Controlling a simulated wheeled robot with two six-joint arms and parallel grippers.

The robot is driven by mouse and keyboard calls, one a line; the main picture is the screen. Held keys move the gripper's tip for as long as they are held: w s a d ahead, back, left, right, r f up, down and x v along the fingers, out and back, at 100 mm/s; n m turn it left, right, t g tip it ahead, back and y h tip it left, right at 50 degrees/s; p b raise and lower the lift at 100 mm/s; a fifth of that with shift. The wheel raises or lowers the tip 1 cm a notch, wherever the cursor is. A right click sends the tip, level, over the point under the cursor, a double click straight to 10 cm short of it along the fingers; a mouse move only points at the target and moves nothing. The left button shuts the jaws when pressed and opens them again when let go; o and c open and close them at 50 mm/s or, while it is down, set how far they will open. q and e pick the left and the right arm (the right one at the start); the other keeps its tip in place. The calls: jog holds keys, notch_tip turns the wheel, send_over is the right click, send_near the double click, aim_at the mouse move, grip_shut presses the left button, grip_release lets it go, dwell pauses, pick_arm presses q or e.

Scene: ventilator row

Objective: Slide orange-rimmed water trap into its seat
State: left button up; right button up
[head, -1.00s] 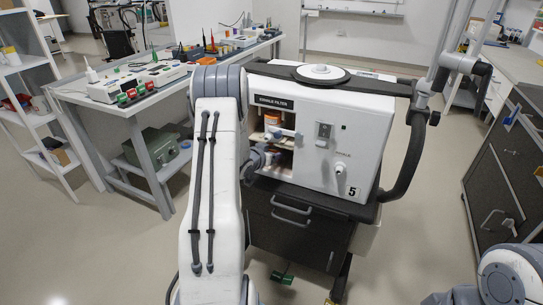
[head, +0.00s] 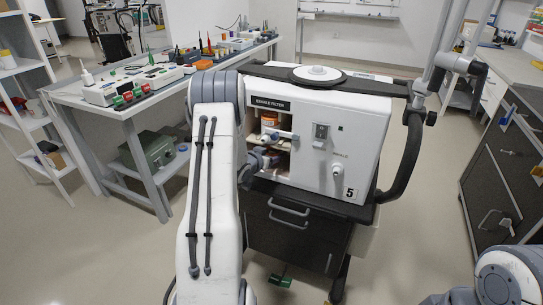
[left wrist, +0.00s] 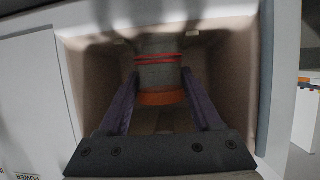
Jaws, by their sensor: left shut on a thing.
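The orange-rimmed water trap (left wrist: 160,78) is a grey cylinder with thin red rings and an orange rim at its lower end in the left wrist view. My left gripper (left wrist: 160,92) is shut on it, one dark finger on each side. Both are inside the open bay of the white ventilator (head: 340,145), marked 5. In the head view the trap's orange part (head: 269,119) shows in the bay. The seat itself is hidden or too dark to make out. My right gripper is out of view.
The bay walls (left wrist: 90,85) stand close on both sides of the fingers. A bench (head: 130,112) with instruments is at the left, and dark drawers (head: 500,165) are at the right. Open floor (head: 415,235) lies between the ventilator and the drawers.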

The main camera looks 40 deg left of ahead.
pick_arm(q)
jog(key=o, duration=1.4)
jog(key=shift+o, duration=0.2)
jog(key=shift+s, duration=0.1)
jog(key=p+v, duration=0.1)
jog(key=v, duration=0.9)
jog(key=shift+s, duration=0.15)
